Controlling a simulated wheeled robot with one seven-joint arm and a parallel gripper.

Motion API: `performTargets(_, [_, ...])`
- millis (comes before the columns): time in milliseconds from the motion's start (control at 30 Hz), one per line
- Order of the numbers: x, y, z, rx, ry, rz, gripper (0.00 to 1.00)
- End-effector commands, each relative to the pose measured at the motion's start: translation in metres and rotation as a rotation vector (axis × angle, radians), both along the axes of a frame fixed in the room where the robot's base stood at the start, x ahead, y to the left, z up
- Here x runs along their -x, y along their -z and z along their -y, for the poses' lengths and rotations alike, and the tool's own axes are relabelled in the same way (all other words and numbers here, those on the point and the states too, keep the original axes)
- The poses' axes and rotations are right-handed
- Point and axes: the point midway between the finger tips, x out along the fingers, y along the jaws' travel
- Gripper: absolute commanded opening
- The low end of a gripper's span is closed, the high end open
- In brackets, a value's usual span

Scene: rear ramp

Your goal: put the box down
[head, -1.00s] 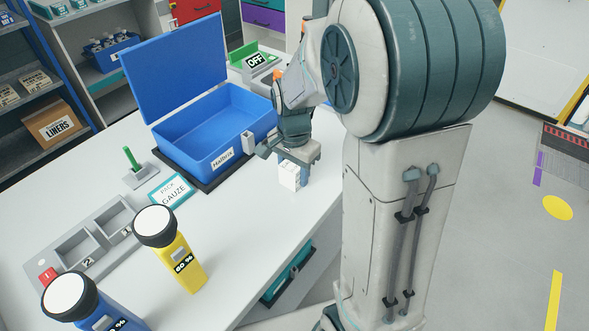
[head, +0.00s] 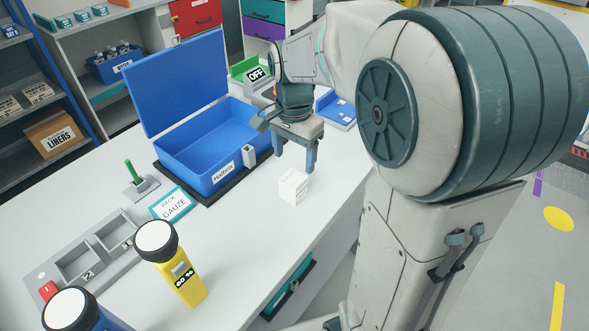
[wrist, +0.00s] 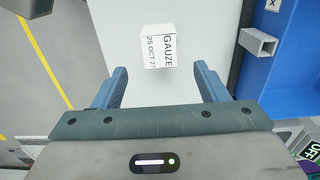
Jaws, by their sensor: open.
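The box (head: 294,186) is a small white carton standing on the white table near its right edge. In the wrist view the box (wrist: 158,46) shows the print "GAUZE" and a date, and lies beyond the fingertips, apart from both. My gripper (head: 297,167) is open and empty, just behind the box in the head view. Both fingers of my gripper (wrist: 160,75) show apart in the wrist view, with bare table between them.
An open blue case (head: 208,167) stands on a dark base left of my gripper. A "PACK GAUZE" card (head: 172,205), a grey tray (head: 72,252), a yellow bottle (head: 178,270) and a blue bottle (head: 75,312) are nearer. The table around the box is clear.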

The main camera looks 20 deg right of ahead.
Motion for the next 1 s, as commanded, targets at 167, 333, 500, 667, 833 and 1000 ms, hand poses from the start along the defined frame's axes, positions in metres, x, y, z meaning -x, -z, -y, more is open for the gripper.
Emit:
performTargets(167, [0.000, -0.020, 0.000, 0.000, 0.000, 0.002, 0.67])
performTargets(333, [0.017, -0.026, 0.000, -0.003, -0.094, 0.028, 0.67])
performTargets(500, [0.063, -0.022, -0.001, 0.010, -0.380, 0.109, 0.67])
performTargets(667, [0.107, -0.010, -0.003, 0.054, -0.664, 0.180, 0.67])
performTargets(833, [0.134, 0.003, -0.003, 0.102, -0.860, 0.222, 0.67])
performTargets(1000, [0.141, 0.007, -0.002, 0.118, -0.925, 0.232, 0.67])
